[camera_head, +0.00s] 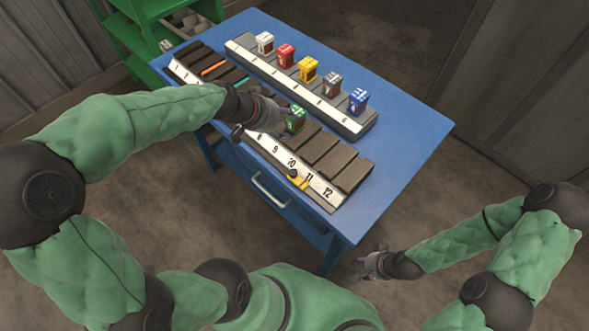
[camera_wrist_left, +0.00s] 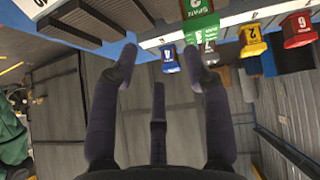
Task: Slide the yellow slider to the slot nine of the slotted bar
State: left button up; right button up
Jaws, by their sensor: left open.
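The slotted bar (camera_head: 318,188) runs along the near side of the blue table, with a white numbered strip. The small yellow slider (camera_head: 297,179) sits on the strip's near edge by the numbers 10 and 11; its exact slot is hard to tell. My left gripper (camera_head: 277,122) is over the middle of the bar, up and left of the slider and apart from it. Its fingers stand apart in the left wrist view (camera_wrist_left: 160,60), holding nothing visible. The slider does not show clearly there. My right gripper (camera_head: 372,265) is beyond the table's near right edge, too small to read.
A green numbered block (camera_head: 295,118) stands close to my left fingertips. Behind, a grey rack (camera_head: 246,44) carries several coloured blocks. Dark slabs (camera_head: 335,157) fill the bar's far side. The blue table's (camera_head: 408,150) right end is clear. Green shelves (camera_head: 125,35) stand at back left.

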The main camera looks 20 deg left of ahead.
aim_at(293, 172)
pick_arm(q)
jog(key=s+d+f+n+g+y+p, duration=0.2)
jog(key=s+d+n+g+y+p, duration=0.25)
jog(key=n+g, duration=0.3)
jog(key=shift+n+t+h, duration=0.25)
jog(key=shift+h, duration=0.1)
jog(key=f, duration=0.3)
jog(key=f+b, duration=0.1)
jog(key=f, duration=0.3)
jog(key=f+b, duration=0.1)
jog(key=f, duration=0.2)
jog(key=shift+s+d+f, duration=0.25)
jog(key=shift+s+d, duration=0.05)
grip_shut()
